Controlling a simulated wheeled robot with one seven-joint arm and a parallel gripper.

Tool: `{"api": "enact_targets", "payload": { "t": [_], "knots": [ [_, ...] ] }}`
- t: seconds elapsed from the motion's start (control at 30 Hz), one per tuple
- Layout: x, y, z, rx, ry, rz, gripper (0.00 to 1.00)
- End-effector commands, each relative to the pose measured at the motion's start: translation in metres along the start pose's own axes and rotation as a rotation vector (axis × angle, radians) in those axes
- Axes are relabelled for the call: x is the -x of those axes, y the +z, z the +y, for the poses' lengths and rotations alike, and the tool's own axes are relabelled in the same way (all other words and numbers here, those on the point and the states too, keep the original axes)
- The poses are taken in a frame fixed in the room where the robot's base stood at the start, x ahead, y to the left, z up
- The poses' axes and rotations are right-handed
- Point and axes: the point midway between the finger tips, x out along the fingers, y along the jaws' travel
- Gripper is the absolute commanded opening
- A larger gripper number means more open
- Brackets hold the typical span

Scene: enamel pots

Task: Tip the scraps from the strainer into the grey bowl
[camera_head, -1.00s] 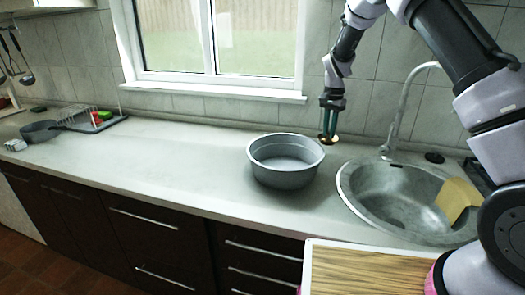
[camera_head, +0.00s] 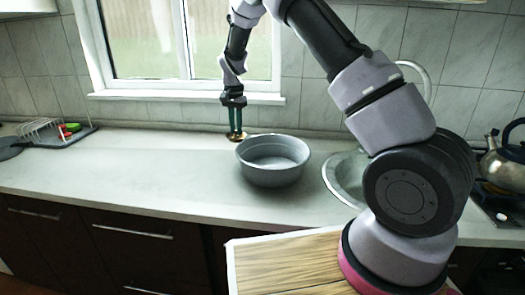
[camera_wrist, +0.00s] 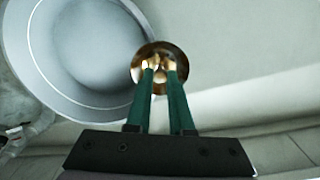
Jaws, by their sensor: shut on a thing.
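My gripper (camera_head: 236,131) points down with its green fingers shut on a small, round brass-coloured strainer (camera_head: 236,138). In the wrist view the strainer (camera_wrist: 160,50) sits at the fingertips (camera_wrist: 159,68). Pale golden patches show inside it, but I cannot tell whether they are scraps. The grey bowl (camera_head: 270,176) stands on the counter. In the head view the strainer is just left of the bowl's far rim, outside it. In the wrist view the bowl (camera_wrist: 50,92) lies left of the strainer, its visible floor empty.
The sink (camera_head: 345,180) is right of the bowl, partly hidden by my arm. A kettle (camera_head: 505,165) stands on the stove at far right. A dish rack (camera_head: 42,131) is at the back left. The counter (camera_head: 150,175) left of the bowl is clear. A wooden board (camera_head: 290,262) is in front.

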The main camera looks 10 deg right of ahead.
Motion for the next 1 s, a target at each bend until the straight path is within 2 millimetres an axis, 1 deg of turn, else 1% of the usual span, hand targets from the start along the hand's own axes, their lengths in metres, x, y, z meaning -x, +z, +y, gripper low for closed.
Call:
{"api": "enact_targets", "payload": {
  "t": [0.23, 0.43, 0.73, 0.9, 1.0],
  "knots": [
    [0.0, 0.0, 0.0, -0.001, -0.001, 0.0, 0.0],
    [-0.002, -0.002, 0.006, -0.003, -0.039, -0.01, 0.0],
    [-0.008, -0.006, 0.026, -0.007, -0.173, -0.038, 0.0],
    [-0.006, -0.009, 0.038, -0.007, -0.256, -0.053, 0.0],
    [-0.005, -0.008, 0.038, -0.001, -0.275, -0.059, 0.0]
  ]
}}
